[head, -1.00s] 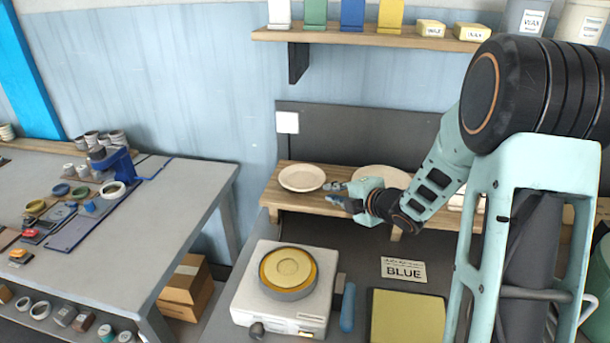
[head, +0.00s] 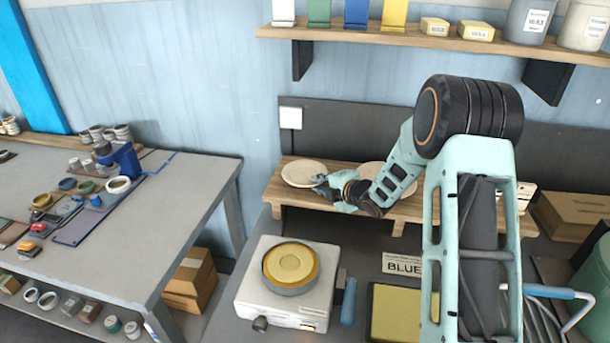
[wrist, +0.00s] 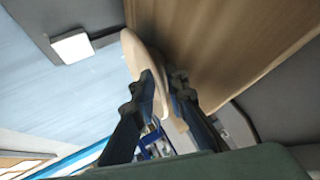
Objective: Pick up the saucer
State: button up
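A pale cream saucer (head: 301,172) lies on the left end of a low wooden riser. My gripper (head: 321,186) is at its right front rim, with the fingers spread above and below the rim. In the wrist view the saucer (wrist: 133,52) shows edge-on, with its rim between the two fingers of my gripper (wrist: 164,80). One finger overlaps its upper face. The other finger appears a little apart from its underside. A second pale plate (head: 371,169) lies to the right on the riser, partly hidden by my arm.
The wooden riser (head: 270,193) stands against a dark back panel. A shelf (head: 350,34) hangs above.

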jog(key=shift+w+a+f, duration=0.1)
grip_shut()
dwell(0.4)
jog(key=shift+r, duration=0.75)
jog(key=s+r+b, duration=0.2)
jog(key=s+r, duration=0.9)
jog(key=s, duration=0.3)
jog(key=shift+a+r, duration=0.3)
jog(key=shift+a, duration=0.15)
